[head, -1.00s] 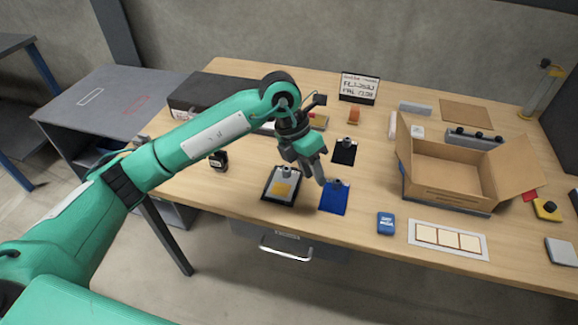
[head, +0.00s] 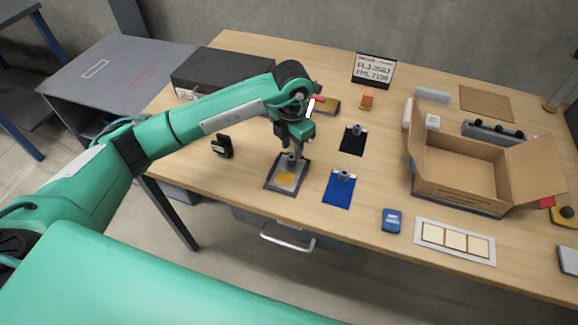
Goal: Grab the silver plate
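The silver plate (head: 286,179) lies near the table's front edge, left of the blue plate (head: 338,194). It has a yellow patch, a dark border and a small knob toward its back edge. My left gripper (head: 291,157) points down right over the knob, with its fingertips at or around it. The fingers hide much of the knob, so I cannot tell whether they are closed on it. The plate lies flat on the table. A black plate (head: 352,143) with a similar knob lies behind the blue one. My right gripper is out of view.
An open cardboard box (head: 456,167) stands on the right. A blue device (head: 391,220) and a white tray with pale squares (head: 455,240) lie at the front. A small black object (head: 222,147) and a dark case (head: 215,73) are on the left. A sign (head: 373,70) stands behind.

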